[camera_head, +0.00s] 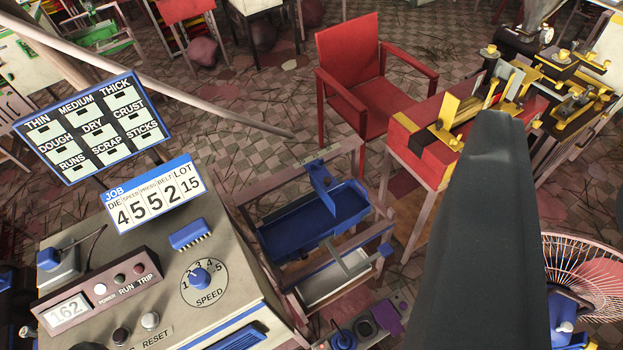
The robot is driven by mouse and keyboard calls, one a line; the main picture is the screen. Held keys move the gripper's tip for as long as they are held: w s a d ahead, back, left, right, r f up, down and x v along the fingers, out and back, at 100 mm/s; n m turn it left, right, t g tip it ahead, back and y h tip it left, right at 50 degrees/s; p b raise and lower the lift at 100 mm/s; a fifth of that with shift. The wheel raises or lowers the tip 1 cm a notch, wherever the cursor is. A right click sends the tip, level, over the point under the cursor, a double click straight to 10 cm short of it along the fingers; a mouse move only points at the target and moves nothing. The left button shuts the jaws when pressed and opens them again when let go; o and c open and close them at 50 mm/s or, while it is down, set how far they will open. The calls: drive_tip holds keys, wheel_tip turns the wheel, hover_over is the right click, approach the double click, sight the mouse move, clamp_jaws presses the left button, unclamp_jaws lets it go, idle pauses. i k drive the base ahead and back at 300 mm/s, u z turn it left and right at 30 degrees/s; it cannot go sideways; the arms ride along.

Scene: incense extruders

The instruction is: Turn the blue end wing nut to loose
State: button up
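A large dark grey tapered part of my gripper (495,190) fills the right of centre and hides what lies behind it. I cannot make out two separate fingertips. No blue end wing nut can be told for certain. Blue parts in view are a knob (343,340) at the bottom centre, a piece with a pale tip (565,312) at the lower right beside my gripper, and a blue tray (310,222) on a wooden stand. My gripper does not visibly touch any of them.
A grey control console (235,270) with a speed dial (201,280) stands at the lower left, under a job sign (150,200). A red chair (360,75), a red machine table (415,160) and a fan (590,275) stand around. Tiled floor is open at the upper centre.

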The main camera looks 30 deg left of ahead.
sight(317, 166)
drive_tip(key=z, duration=0.45)
drive_tip(key=i, duration=1.05)
drive_tip(key=u, duration=0.7)
